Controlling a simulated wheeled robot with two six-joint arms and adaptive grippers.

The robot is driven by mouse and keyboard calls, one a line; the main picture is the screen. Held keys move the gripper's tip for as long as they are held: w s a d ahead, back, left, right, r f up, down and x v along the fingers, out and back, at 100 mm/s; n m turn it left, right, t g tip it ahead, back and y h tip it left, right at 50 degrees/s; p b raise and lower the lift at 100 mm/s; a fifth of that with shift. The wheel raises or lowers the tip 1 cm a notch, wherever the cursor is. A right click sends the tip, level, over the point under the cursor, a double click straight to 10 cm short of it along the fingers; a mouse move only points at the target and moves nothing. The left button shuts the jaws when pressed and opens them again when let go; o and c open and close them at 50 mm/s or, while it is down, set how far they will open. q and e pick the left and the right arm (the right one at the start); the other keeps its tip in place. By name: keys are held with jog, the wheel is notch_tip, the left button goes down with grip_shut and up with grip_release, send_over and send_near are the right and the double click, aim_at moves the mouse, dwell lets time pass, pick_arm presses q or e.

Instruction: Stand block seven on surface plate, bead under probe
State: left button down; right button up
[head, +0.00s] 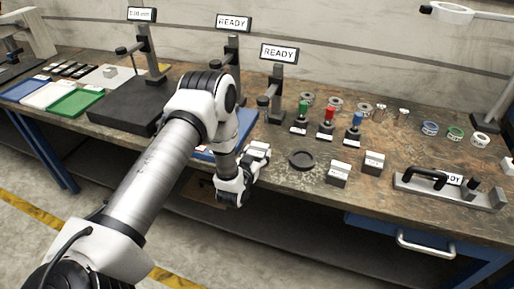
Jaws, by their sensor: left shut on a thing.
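The black surface plate (125,112) lies on the bench at the left. A stand (151,50) with a display rises at its back, and its probe (122,51) hangs out over the plate. My left gripper (259,152) is over the front part of the bench, right of the plate and well apart from it. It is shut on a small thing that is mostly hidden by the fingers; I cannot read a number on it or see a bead. My right gripper is not in view.
Two more stands with READY displays (234,23) (280,53) stand right of the plate. Two small grey blocks (339,175) (374,163), a dark round dish (302,160) and coloured-top pieces (328,125) lie to the right. Coloured trays (77,103) lie left.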

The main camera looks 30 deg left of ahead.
pick_arm(q)
jog(key=shift+r, duration=0.1)
jog(key=c, duration=0.7)
grip_release()
jog(key=shift+s+f, duration=0.1)
jog(key=shift+f, duration=0.1)
jog(key=o, duration=0.5)
jog(key=shift+c, duration=0.2)
jog(key=shift+r, duration=0.1)
